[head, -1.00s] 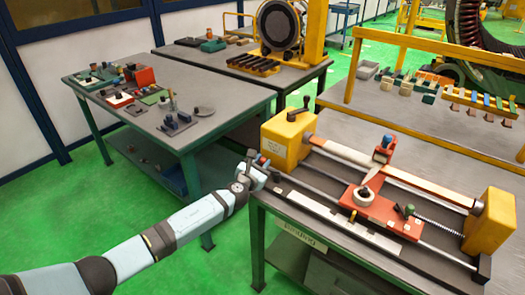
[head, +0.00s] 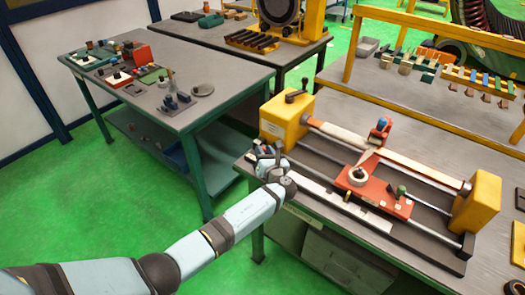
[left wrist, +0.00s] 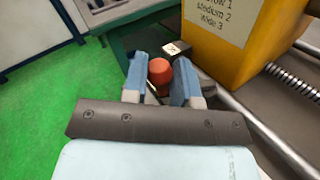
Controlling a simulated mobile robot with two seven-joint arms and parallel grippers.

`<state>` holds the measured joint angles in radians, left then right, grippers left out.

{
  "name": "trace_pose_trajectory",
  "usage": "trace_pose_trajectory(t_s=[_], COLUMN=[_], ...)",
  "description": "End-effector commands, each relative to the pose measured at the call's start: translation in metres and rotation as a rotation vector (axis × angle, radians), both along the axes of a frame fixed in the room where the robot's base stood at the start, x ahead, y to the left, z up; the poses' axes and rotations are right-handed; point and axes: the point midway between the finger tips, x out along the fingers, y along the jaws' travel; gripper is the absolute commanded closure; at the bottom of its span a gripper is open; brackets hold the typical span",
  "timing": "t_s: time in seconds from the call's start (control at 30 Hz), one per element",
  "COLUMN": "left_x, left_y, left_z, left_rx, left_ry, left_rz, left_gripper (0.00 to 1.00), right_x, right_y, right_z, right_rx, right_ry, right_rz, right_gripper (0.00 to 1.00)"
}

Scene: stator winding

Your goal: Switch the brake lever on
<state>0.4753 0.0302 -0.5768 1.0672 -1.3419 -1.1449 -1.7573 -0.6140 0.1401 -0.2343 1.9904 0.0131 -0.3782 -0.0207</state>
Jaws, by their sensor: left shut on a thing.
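The winding machine has a yellow box (head: 283,122) at its left end. In the left wrist view, a red round knob (left wrist: 159,71), which looks like the brake lever's tip, sits between the blue fingers of my left gripper (left wrist: 162,88). The fingers are shut on it, beside the yellow box (left wrist: 228,32). The lever's shaft is mostly hidden. In the head view, my left gripper (head: 269,158) is at the machine's front left corner, just in front of the box, and covers most of the knob. My right gripper is not in view.
A black handle (head: 297,92) stands on top of the yellow box. A red carriage (head: 374,190) sits on the rails to the right, with a second yellow box (head: 476,205) at the far end. A table with small parts (head: 215,105) stands at the left; green floor lies between.

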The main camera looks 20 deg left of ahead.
Motion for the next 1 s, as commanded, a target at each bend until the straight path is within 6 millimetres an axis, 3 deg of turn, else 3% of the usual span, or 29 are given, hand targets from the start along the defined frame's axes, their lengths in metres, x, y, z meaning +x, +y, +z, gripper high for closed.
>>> trace_pose_trajectory(t_s=[0.7, 0.73, 0.77, 1.0], left_x=[-0.0024, -0.0025, -0.0024, -0.0023], left_y=[-0.0018, -0.0018, -0.0018, -0.0026], left_z=[-0.0009, -0.0009, -0.0009, -0.0004], left_rx=[0.002, 0.002, 0.002, 0.001], left_ry=[0.002, 0.002, 0.002, 0.001], left_rz=[0.077, 0.077, 0.077, 0.076], left_gripper=[0.97, 0.69, 0.64, 0.64], right_x=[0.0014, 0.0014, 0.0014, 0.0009], right_y=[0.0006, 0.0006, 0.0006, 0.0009], right_z=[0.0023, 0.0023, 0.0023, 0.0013], right_rx=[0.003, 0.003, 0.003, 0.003], right_ry=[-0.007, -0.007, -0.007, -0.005], right_rz=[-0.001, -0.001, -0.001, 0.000], right_gripper=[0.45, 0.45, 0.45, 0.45])
